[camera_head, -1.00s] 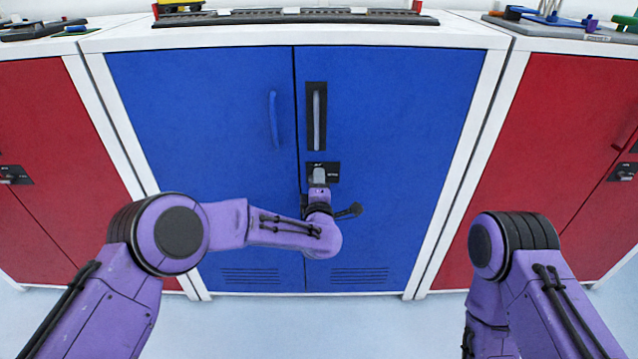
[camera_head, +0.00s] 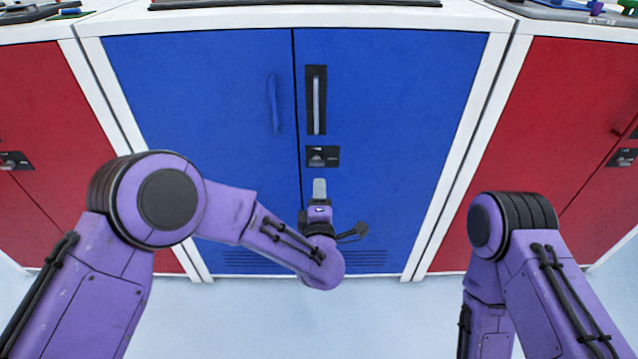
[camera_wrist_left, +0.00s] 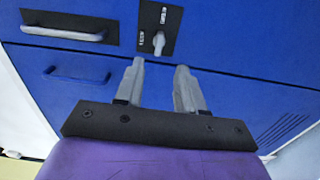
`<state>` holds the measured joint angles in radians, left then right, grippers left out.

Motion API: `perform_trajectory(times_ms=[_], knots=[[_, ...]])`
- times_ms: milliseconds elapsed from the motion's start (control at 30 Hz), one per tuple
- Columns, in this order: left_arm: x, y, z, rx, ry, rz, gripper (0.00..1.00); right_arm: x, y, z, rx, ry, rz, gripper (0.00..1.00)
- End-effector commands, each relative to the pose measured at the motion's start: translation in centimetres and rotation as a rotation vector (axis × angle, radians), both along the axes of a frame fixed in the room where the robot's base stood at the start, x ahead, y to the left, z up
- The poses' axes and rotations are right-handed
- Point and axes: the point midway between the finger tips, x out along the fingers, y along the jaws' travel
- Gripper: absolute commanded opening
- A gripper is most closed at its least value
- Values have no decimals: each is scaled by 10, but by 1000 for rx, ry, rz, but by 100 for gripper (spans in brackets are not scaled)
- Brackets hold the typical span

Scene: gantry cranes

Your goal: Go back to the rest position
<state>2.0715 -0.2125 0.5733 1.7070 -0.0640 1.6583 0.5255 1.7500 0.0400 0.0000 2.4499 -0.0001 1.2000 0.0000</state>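My left gripper (camera_head: 319,188) is in front of the blue cabinet (camera_head: 400,110), below its lock plate (camera_head: 323,156). In the left wrist view its two grey fingers (camera_wrist_left: 160,85) stand apart with nothing between them. The same view shows the lock plate (camera_wrist_left: 170,20) with a light knob (camera_wrist_left: 158,42), beyond the fingertips and apart from them. Both cabinet doors are closed. My right arm (camera_head: 520,250) is bent at the lower right of the head view; its gripper is not visible.
Red cabinets stand at the left (camera_head: 40,110) and right (camera_head: 575,110). Small items lie on the cabinet tops. The pale floor (camera_head: 390,310) in front is clear.

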Motion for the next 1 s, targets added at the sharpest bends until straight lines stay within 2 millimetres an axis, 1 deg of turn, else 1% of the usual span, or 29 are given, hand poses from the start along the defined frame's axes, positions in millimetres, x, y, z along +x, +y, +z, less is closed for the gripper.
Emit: perform_trajectory(times_ms=[133, 167, 200, 233, 267, 300, 367, 400, 467, 500, 567, 600, 633, 667, 700, 767, 800, 867, 900, 967, 1000], knots=[[0, 0, 0, 4, 0, 0, 38, 0, 0, 0, 0, 0, 0, 43], [0, 0, 0, 18, 2, -2, 38, 0, 0, 0, 0, 0, 0, 43], [-1, -3, -3, 68, 13, -19, 38, 0, 0, 0, 0, 0, 0, 43], [-7, -6, -13, 135, 44, -48, 38, 0, 0, 0, 0, 0, 0, 43], [-15, -3, -27, 212, 81, -76, 38, 0, 0, 0, 0, 0, 0, 43], [-26, 10, -49, 319, 139, -105, 38, 0, 0, 0, 0, 0, 0, 43], [-47, 36, -88, 470, 242, -147, 38, 0, 0, 0, 0, 0, 0, 43], [-64, 56, -114, 564, 317, -176, 38, 0, 0, 0, 0, 0, 0, 43], [-93, 88, -149, 683, 431, -218, 38, 0, 0, 0, 0, 0, 0, 43], [-115, 110, -170, 754, 507, -247, 38, 0, 0, 0, 0, 0, 0, 43], [-149, 142, -198, 842, 622, -287, 38, 0, 0, 0, 0, 0, 0, 43], [-173, 162, -213, 891, 697, -314, 38, 0, 0, 0, 0, 0, 0, 43], [-191, 177, -222, 922, 752, -333, 38, 0, 0, 0, 0, 0, 0, 43], [-208, 190, -230, 948, 801, -349, 38, 0, 0, 0, 0, 0, 0, 43], [-231, 207, -239, 978, 868, -372, 38, 0, 0, 0, 0, 0, 0, 43], [-262, 229, -248, 1009, 957, -396, 38, 0, 0, 0, 0, 0, 0, 43], [-282, 243, -253, 1023, 1012, -410, 38, 0, 0, 0, 0, 0, 0, 43], [-310, 261, -257, 1037, 1091, -424, 38, 0, 0, 0, 0, 0, 0, 43], [-328, 273, -259, 1042, 1143, -430, 38, 0, 0, 0, 0, 0, 0, 43], [-355, 290, -261, 1044, 1217, -430, 38, 0, 0, 0, 0, 0, 0, 43], [-373, 300, -262, 1045, 1265, -427, 38, 0, 0, 0, 0, 0, 0, 43]])
